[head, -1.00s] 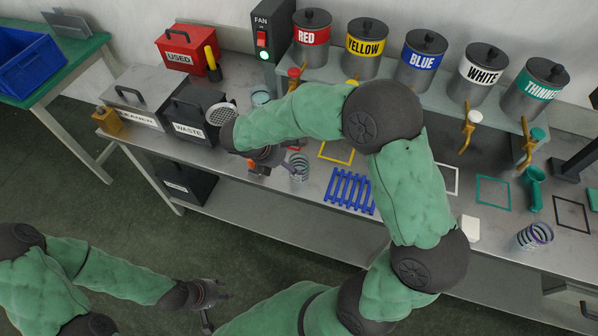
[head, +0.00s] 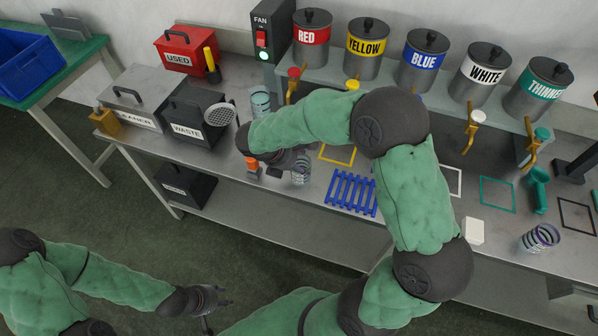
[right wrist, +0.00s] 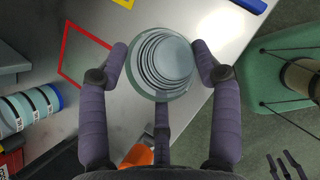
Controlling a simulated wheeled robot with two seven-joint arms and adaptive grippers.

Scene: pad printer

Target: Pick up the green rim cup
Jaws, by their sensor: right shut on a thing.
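A clear ringed cup with a pale grey-green rim stands on the bench in the head view (head: 302,171). In the right wrist view the cup (right wrist: 164,62) sits between the fingers of my right gripper (right wrist: 162,68), one finger on each side. My right gripper (head: 294,160) is shut on this cup; I cannot tell whether the cup is lifted. The forearm partly hides it in the head view. My left gripper (head: 213,301) is empty, low in front of the bench; its fingers look apart.
Another ringed cup with a teal rim (head: 260,99) stands behind. The black waste box (head: 194,122), a round strainer (head: 219,115) and an orange item (head: 252,165) are close on the left. A blue rack (head: 351,193) lies to the right. A purple-rimmed cup (head: 540,237) stands far right.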

